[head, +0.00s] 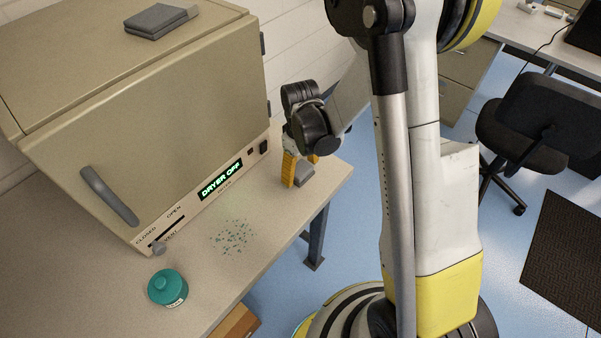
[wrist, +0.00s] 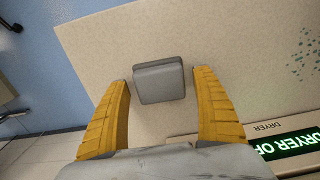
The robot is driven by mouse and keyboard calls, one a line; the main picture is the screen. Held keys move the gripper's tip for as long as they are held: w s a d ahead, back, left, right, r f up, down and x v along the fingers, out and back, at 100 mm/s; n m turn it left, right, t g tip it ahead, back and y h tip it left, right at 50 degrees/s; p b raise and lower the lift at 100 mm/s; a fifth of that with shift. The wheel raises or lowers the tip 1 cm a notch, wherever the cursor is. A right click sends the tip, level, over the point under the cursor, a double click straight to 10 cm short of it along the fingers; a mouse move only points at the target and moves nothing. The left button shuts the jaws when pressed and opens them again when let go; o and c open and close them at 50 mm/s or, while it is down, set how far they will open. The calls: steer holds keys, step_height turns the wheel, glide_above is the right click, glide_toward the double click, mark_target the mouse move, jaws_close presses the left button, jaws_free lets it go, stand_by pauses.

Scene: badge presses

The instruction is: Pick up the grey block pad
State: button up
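The grey block pad (wrist: 160,81) is a small rounded grey block lying on the beige table. It shows between my gripper's two yellow fingers in the wrist view, with table visible on both sides of it. My gripper (wrist: 162,90) is open, and the fingers look apart from the block. In the head view the gripper (head: 301,172) points down over the table's right end, beside the dryer. The block (head: 304,176) is partly hidden there behind a yellow finger.
The beige dryer (head: 150,125), reading "DRYER OFF", stands left of my gripper. A folded grey cloth (head: 160,20) lies on top of it. A teal jar (head: 168,288) and scattered teal specks (head: 233,237) are on the table (head: 205,305). The table's right edge is close.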

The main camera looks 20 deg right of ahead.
mark_target(302, 169)
steer(key=c, duration=0.9)
steer(key=shift+r, duration=0.5)
steer(key=r+p, duration=0.1)
steer(key=r, duration=0.1)
steer(key=r+p, duration=0.1)
steer(key=r, duration=0.1)
steer(key=shift+s+d+p, duration=0.15)
steer(key=shift+d+p, duration=0.1)
steer(key=shift+p, duration=0.05)
steer(key=s+d+r+p, duration=0.1)
steer(key=s+d+r, duration=0.1)
steer(key=d, duration=0.1)
steer(key=s+d+r+p, duration=0.1)
steer(key=s+d+r, duration=0.1)
steer(key=d, duration=0.1)
steer(key=s+d+r+p, duration=0.1)
steer(key=d+r, duration=0.1)
steer(key=d, duration=0.1)
steer(key=shift+s+d, duration=0.25)
steer(key=shift+s, duration=0.15)
